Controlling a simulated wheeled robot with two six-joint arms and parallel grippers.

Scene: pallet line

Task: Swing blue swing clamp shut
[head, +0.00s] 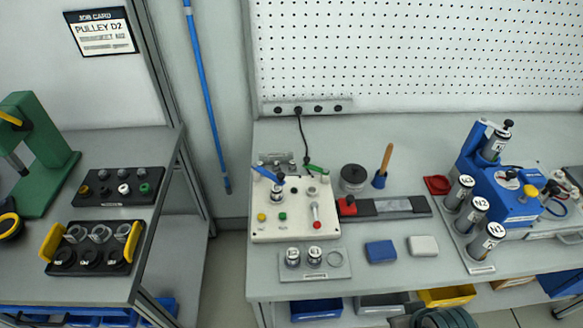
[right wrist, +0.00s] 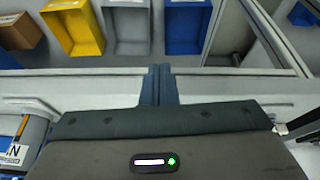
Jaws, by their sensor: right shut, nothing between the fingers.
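The blue swing clamp (head: 266,174) is on the beige fixture box (head: 290,229) on the bench, in the head view. Its blue arm slants from the upper left down towards a silver cylindrical part (head: 277,190). I cannot tell whether its tip is over that part or beside it. A green lever (head: 316,169) is to its right. My right gripper (right wrist: 161,85) shows in the right wrist view, fingers together and empty, over the bench's front edge and away from the clamp. My left gripper is in neither view.
Two labelled cylinders stand on a grey plate (head: 340,270) before the fixture. A rail with a red block (head: 347,206) and a blue press (head: 505,190) stand to the right. Bins (right wrist: 75,28) sit below the bench edge. A side table (head: 60,290) is at left.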

